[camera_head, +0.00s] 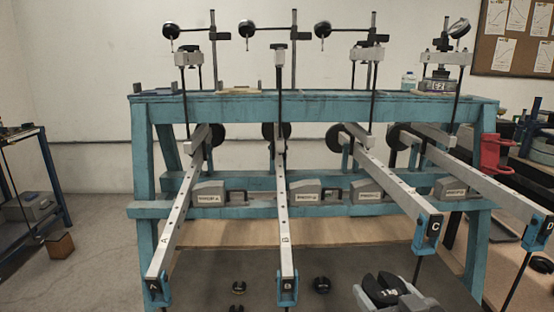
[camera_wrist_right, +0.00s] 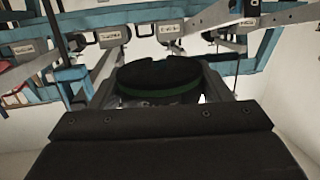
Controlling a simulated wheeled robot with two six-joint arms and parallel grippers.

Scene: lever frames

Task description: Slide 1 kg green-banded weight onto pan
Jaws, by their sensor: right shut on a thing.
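My right gripper (camera_head: 385,288) is at the bottom of the head view, below and left of the end of lever C (camera_head: 428,228). It is shut on a dark round weight with a green band (camera_wrist_right: 158,80), which fills the space between the fingers in the wrist view. A thin hanger rod (camera_head: 417,268) hangs from the end of lever C and runs down behind my right arm. No pan can be made out; the lower ends of the rods are hidden or out of frame. My left gripper is not in view.
A teal frame (camera_head: 300,105) carries several long levers, including A (camera_head: 165,255) and B (camera_head: 284,230), jutting forward. Two small dark weights (camera_head: 239,287) (camera_head: 322,284) show low down near lever B. Lever D (camera_head: 535,225) and its rod (camera_head: 517,280) stand at the right.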

